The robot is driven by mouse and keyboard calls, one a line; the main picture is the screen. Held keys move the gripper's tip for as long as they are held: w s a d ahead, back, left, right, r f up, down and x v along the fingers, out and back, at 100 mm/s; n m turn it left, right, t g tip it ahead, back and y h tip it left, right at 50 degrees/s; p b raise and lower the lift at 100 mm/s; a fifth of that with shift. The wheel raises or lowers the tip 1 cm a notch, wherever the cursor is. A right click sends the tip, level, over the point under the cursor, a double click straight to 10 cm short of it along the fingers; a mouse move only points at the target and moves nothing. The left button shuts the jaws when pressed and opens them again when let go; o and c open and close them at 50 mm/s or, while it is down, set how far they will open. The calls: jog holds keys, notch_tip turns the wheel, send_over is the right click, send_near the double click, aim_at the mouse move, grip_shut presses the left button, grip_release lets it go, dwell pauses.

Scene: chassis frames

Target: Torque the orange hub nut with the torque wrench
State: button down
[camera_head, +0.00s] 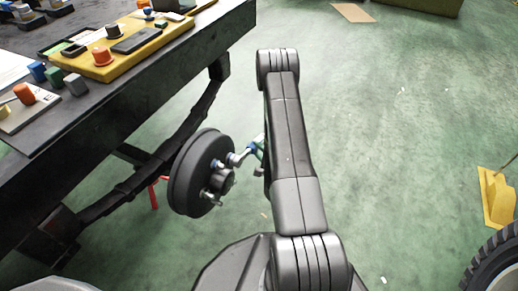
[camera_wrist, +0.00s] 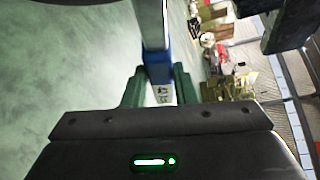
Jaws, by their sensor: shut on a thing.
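The dark hub with its round drum (camera_head: 187,178) is mounted beside the workbench in the head view, with several studs or nuts on its face. I cannot make out an orange nut on it. The torque wrench (camera_head: 237,158) reaches from the hub face toward my arm. Its head is at or very near a stud; I cannot tell whether it is seated. My gripper (camera_wrist: 158,88) shows green fingers in the wrist view, shut on the wrench's blue-and-white handle (camera_wrist: 153,35). In the head view my arm mostly hides the gripper.
The workbench (camera_head: 150,95) at left carries a yellow tray (camera_head: 150,45) with an orange part (camera_head: 103,56), and another orange part (camera_head: 24,93) on a board. A yellow stand (camera_head: 497,198) and a tyre (camera_head: 495,265) are at right.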

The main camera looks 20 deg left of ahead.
jog(key=shift+r, duration=0.1)
jog(key=shift+w+r+n+t+y+b, duration=0.2)
jog(key=shift+r+n+t+y, duration=0.15)
jog(key=shift+r, duration=0.2)
jog(key=shift+w+r+n+t+y+b, duration=0.15)
jog(key=shift+r+n+t, duration=0.1)
jog(key=shift+r+n, duration=0.25)
jog(key=shift+d, duration=0.15)
jog(key=shift+s+d, duration=0.15)
jog(key=shift+d, duration=1.3)
jog(key=shift+s+d, duration=0.15)
jog(key=shift+d, duration=1.05)
jog(key=shift+s+d, duration=0.1)
jog(key=shift+d, duration=1.1)
